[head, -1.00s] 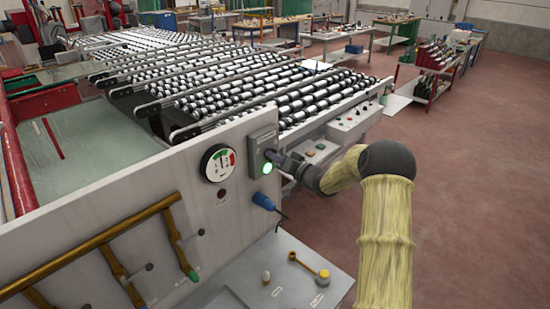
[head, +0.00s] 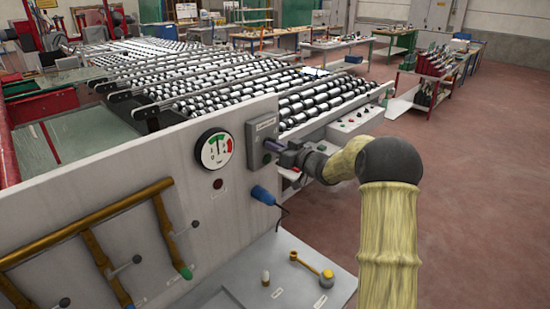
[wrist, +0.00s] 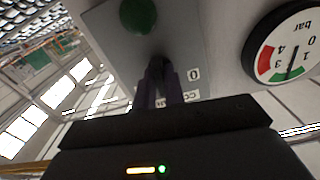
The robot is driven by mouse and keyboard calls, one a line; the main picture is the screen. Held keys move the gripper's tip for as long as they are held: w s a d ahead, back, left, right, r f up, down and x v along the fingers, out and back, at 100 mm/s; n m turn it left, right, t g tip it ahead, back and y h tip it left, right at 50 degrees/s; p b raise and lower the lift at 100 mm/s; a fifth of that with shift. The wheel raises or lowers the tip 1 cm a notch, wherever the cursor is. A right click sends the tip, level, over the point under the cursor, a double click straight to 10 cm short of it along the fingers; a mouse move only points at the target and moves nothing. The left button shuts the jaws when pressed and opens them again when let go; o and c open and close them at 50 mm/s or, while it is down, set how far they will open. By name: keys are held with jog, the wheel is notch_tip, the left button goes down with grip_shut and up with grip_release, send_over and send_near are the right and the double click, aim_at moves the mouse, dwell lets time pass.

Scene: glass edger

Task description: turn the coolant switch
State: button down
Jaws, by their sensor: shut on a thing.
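The coolant switch box (head: 258,133) is a grey box on the upright panel, beside the gauge. In the wrist view, its grey face (wrist: 112,42) bears a dark knob (wrist: 157,63), a "0" label and a partly hidden name label. My gripper (head: 270,147) reaches it from the right. In the wrist view, the dark purple fingers of my gripper (wrist: 159,82) are shut on the knob and hide most of it. A round green lamp (wrist: 138,15) on the box looks dark, not glowing.
A round pressure gauge (head: 214,149) sits left of the box. A blue plug (head: 262,195) with a cable is below it. Brass pipes (head: 90,235) run along the panel at lower left. A grey shelf (head: 290,270) juts out below. Open floor lies right.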

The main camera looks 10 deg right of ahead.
jog(key=shift+n+b, duration=4.7)
jog(key=shift+b, duration=0.15)
jog(key=c, duration=1.5)
grip_release()
jog(key=shift+d, duration=0.1)
jog(key=b+v, duration=0.4)
jog(key=v, duration=1.3)
jog(key=shift+s, duration=0.15)
